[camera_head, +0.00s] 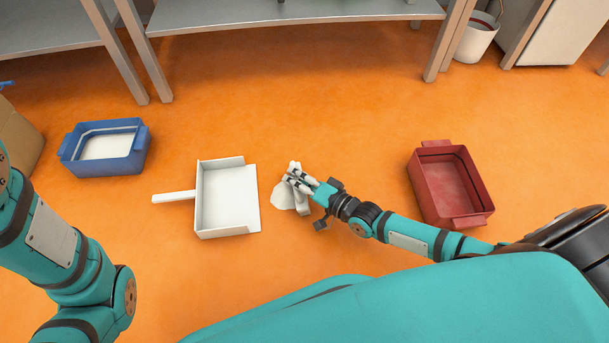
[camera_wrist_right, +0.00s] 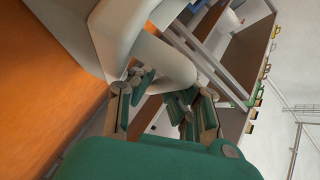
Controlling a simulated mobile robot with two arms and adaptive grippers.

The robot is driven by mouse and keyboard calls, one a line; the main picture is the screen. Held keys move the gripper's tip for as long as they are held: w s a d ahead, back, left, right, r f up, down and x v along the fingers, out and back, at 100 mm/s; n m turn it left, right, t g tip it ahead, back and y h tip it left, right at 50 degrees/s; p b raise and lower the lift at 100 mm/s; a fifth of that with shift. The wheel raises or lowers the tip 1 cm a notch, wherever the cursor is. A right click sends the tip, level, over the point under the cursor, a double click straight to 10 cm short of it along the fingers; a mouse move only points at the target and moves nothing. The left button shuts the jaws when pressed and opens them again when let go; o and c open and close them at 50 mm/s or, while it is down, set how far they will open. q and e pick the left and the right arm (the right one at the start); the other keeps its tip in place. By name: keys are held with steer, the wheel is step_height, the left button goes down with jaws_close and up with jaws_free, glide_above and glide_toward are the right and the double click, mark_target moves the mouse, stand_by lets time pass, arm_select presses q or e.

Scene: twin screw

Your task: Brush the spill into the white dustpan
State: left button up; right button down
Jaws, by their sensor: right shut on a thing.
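The white dustpan (camera_head: 226,212) lies on the orange floor left of centre, its handle pointing left and its open edge facing right. The right wrist view shows the pale brush (camera_wrist_right: 165,58) between the fingers. My left gripper is out of view.
A blue bin (camera_head: 142,150) with whitish contents stands at the left. An empty-looking red bin (camera_head: 450,185) stands at the right. Grey shelving (camera_head: 290,18) and a white bucket (camera_head: 476,40) are at the back. Floor behind the dustpan is clear.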

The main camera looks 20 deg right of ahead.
steer(key=a, duration=0.3)
steer(key=w+a, duration=0.1)
steer(key=a, duration=0.2)
steer(key=w+a+p, duration=0.1)
steer(key=a, duration=0.2)
steer(key=shift+w+r, duration=0.1)
steer(key=shift+w, duration=0.05)
steer(key=shift+r+p, duration=2.35)
steer(key=shift+p, duration=0.05)
